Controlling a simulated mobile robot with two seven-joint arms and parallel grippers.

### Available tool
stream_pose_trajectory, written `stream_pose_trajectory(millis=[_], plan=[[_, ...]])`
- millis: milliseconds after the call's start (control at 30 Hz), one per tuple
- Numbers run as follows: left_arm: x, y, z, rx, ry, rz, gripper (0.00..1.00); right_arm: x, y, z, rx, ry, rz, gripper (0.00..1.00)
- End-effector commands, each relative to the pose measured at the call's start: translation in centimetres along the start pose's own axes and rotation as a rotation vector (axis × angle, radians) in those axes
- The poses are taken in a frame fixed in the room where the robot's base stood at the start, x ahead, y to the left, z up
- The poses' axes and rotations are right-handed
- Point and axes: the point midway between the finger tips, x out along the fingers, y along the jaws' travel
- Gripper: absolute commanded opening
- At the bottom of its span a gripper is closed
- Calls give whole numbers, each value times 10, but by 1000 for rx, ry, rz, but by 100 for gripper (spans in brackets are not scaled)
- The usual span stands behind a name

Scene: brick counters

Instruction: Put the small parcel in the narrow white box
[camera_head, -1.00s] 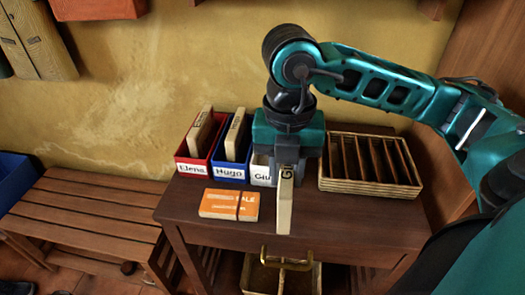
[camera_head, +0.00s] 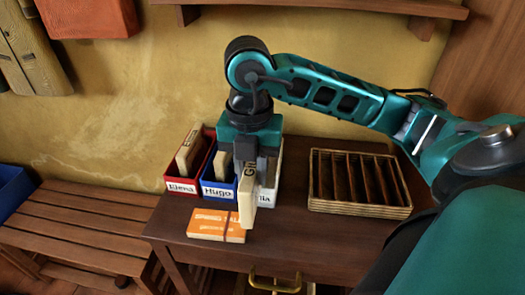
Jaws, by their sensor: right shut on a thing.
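The small parcel (camera_head: 247,203) is a beige, flat block with dark lettering beginning "Gi". My right gripper (camera_head: 248,162) is shut on its upper part and holds it upright. The parcel hangs in front of the narrow white box (camera_head: 265,197) in this view and hides the left part of its label; only "lia" shows. The box's right side shows beside the gripper; its inside is largely hidden. I cannot tell whether the parcel touches the box. My left gripper is not in view.
A red box (camera_head: 181,186) labelled Elena and a blue box (camera_head: 217,191) labelled Hugo each hold a beige parcel. An orange parcel (camera_head: 215,225) lies in front. A slatted wicker tray (camera_head: 360,208) stands right on the dark table (camera_head: 310,235). A wooden bench (camera_head: 80,228) is left.

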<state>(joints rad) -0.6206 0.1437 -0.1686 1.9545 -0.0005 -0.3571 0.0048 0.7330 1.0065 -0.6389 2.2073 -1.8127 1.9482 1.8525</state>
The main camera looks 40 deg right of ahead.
Motion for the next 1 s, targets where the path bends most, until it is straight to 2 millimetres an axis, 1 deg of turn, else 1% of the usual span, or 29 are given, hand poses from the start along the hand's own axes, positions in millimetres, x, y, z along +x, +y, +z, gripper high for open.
stream_pose_trajectory(millis=[33,300,400,533,600,633,700,867,1000], plan=[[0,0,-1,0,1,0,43,0,0,15,9,0,-1,0],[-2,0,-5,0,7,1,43,-1,0,86,6,1,2,0],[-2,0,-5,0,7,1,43,-1,0,109,5,1,2,0],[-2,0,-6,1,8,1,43,-1,0,133,2,1,2,0],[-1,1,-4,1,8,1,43,16,0,130,-3,5,-3,0],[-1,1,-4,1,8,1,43,20,0,130,-3,4,-2,0],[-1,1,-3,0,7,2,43,27,0,130,-2,2,-1,0],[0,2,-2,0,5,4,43,36,0,130,-3,2,1,0],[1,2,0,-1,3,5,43,55,0,129,-3,3,-1,0]])
